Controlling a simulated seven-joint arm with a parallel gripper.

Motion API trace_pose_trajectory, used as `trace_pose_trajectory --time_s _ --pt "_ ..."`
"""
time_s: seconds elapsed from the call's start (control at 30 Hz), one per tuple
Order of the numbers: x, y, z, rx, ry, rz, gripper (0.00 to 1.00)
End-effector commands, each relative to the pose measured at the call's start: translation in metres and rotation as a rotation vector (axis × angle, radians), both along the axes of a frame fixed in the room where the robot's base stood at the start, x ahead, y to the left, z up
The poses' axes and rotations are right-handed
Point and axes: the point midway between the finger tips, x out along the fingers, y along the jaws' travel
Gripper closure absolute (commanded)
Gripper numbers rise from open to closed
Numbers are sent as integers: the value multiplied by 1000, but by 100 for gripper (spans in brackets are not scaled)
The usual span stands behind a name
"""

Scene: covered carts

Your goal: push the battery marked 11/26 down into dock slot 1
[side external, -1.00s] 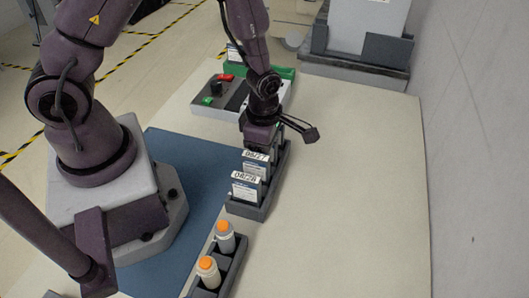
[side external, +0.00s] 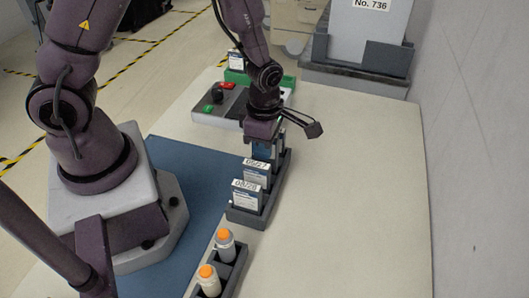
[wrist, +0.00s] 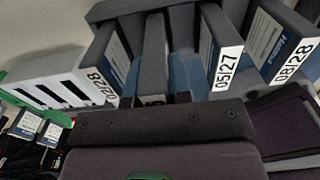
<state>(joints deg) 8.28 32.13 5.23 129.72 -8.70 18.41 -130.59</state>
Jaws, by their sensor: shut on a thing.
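My gripper (side external: 263,138) is over the dark battery rack (side external: 285,172), behind the battery marked 05/27 (side external: 257,167). It is shut on a battery, of which a blue part (side external: 262,149) shows below the jaws. In the wrist view the end of the held battery (wrist: 152,100) shows a pale label, mostly cut off by my gripper, so its marking cannot be read. The dock (side external: 232,101), a light unit with dark slots, stands beyond the rack and also shows at the left of the wrist view (wrist: 28,80). The slot numbers cannot be read.
The battery marked 08/28 (side external: 247,194) stands at the rack's near end. Orange-capped bottles (side external: 225,243) stand in a holder in front. A green tray (side external: 240,76) with a battery is behind the dock. The table (side external: 365,190) is clear to the right.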

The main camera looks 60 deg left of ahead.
Motion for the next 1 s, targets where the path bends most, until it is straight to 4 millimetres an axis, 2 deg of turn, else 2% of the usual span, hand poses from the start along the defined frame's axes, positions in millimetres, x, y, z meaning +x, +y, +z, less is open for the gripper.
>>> trace_pose_trajectory --time_s 0.2,0.53,0.87,1.0 --pt "1 -1 37 -1 -6 -2 100" --pt "1 -1 82 -2 -5 -1 100" --pt "1 -1 143 -2 -6 -1 100" --pt "21 16 145 6 0 11 100"
